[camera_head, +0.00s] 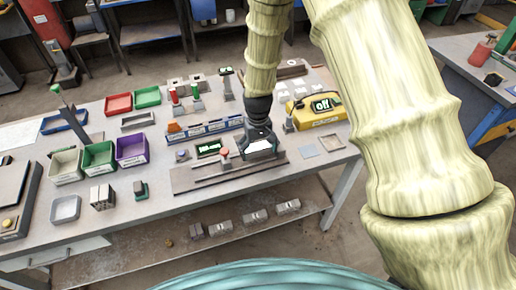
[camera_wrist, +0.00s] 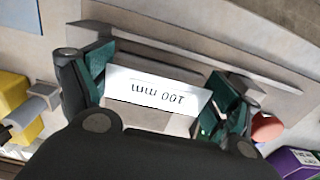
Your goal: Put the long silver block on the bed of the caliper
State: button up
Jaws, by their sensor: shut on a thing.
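The long silver block (camera_wrist: 150,118) is between my gripper's fingers, with a white "100 mm" label on its face, upside down in the wrist view. My gripper (camera_wrist: 158,92) is shut on it, with green pads at the block's two ends. In the head view my gripper (camera_head: 260,138) hangs over the right part of the caliper, and the block's white label (camera_head: 260,146) shows beneath it. The caliper's long grey bed (camera_head: 190,180) lies along the table's front edge; it also shows in the wrist view (camera_wrist: 235,62). Whether the block touches the bed cannot be told.
A red knob (camera_head: 224,153) stands just left of my gripper, by a small green display (camera_head: 208,148). A blue rack (camera_head: 205,129) is behind, a yellow device (camera_head: 318,110) right, a purple bin (camera_head: 131,148) left. Several blocks (camera_head: 255,217) lie on the lower shelf.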

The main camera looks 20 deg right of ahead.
aim_at(258, 148)
jog(key=shift+f, duration=0.3)
jog(key=o, duration=1.3)
jog(key=shift+o, duration=0.2)
jog(key=shift+r, duration=0.1)
jog(key=shift+r, duration=0.6)
notch_tip(258, 148, up, 12)
jog(key=b, duration=0.4)
jog(key=shift+f, duration=0.1)
